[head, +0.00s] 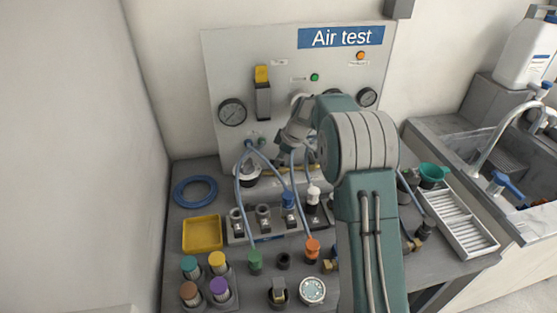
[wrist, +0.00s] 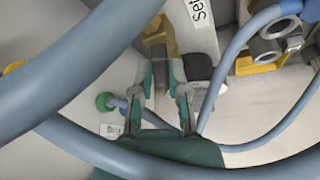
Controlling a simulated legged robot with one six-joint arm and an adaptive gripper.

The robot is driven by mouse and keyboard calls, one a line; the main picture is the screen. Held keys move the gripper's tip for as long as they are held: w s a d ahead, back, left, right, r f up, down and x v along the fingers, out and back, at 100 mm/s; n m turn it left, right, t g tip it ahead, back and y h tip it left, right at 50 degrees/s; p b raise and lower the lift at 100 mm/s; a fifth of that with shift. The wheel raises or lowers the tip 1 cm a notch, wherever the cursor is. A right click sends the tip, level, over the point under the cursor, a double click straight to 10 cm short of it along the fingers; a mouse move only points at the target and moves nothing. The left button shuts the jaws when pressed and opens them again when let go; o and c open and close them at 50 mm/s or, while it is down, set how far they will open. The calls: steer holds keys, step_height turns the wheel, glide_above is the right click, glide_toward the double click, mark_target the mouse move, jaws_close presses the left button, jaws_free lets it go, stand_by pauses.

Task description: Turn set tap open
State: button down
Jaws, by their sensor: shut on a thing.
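In the wrist view, a label reading "set" (wrist: 200,12) is near the top. Below and left of it is the set tap, with a brass-coloured body (wrist: 157,36) and a dark grey part (wrist: 199,66) beside the right finger. My gripper (wrist: 162,76) has its two fingers closed in on the tap's dark part; the exact contact is partly hidden by the fingers. In the head view, my arm reaches to the lower middle of the Air test panel (head: 225,70). My fingertips and the tap are hidden there behind the arm and wrist.
Blue hoses (wrist: 85,75) cross close in front of the wrist camera. On the bench are a yellow tray (head: 202,234), a blue hose coil (head: 196,191), a fittings rack (head: 263,230) and several coloured caps. A white ribbed tray (head: 462,225) and a sink are at right.

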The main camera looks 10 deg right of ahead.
steer(key=n+g, duration=0.1)
steer(key=n, duration=0.3)
steer(key=shift+w+d+f+n+g, duration=0.1)
steer(key=shift+w+f+n+g, duration=0.05)
steer(key=shift+n+g, duration=0.2)
stand_by(0.4)
steer(key=c, duration=0.6)
jaws_free()
steer(key=shift+c, duration=0.2)
steer(key=v, duration=1.2)
steer(key=shift+w, duration=0.2)
steer(key=shift+d, duration=0.15)
